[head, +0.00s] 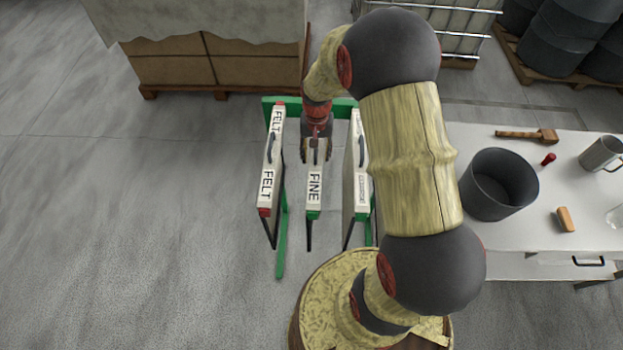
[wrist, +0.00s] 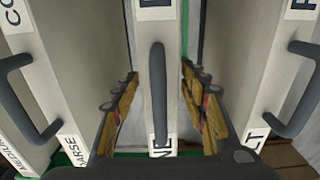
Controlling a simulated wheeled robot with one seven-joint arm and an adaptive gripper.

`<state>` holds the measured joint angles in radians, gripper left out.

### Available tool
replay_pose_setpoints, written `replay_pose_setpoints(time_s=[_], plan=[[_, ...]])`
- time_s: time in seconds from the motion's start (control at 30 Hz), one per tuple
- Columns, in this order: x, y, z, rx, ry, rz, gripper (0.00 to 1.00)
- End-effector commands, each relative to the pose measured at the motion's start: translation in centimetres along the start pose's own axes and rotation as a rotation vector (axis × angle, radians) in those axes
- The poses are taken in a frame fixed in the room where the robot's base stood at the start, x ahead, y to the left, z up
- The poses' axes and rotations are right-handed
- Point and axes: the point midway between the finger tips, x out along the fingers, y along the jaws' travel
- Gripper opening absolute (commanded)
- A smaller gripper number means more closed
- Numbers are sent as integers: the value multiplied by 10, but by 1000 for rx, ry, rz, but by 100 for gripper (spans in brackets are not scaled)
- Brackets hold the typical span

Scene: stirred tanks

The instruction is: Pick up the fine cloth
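The fine cloth is a pale upright panel labelled FINE (head: 314,187), the middle one showing in a green rack (head: 281,235). In the wrist view its top edge (wrist: 172,60) runs up the middle with a dark bar handle (wrist: 158,90) on it. My gripper (head: 316,150) is over the far part of this panel, pointing down. In the wrist view the gripper (wrist: 157,78) has its two fingers apart, one on each side of the handle, with gaps showing. The fingertips' depth beside the panel is hard to tell.
A FELT panel (head: 267,165) stands close on the left, and a COARSE panel (wrist: 60,120) stands on the other side. Part of another label shows beyond it. A white table (head: 500,236) with a grey bucket (head: 498,185) is at right. The floor at left is clear.

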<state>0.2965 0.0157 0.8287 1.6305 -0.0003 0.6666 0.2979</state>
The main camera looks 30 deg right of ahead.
Motion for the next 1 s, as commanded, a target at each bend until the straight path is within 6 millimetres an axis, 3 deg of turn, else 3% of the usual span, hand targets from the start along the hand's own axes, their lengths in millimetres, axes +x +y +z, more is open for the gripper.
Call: replay_pose_setpoints(time_s=[0.7,1.0], plan=[[0,0,0,0,0,0,1],[0,0,0,0,0,0,0]])
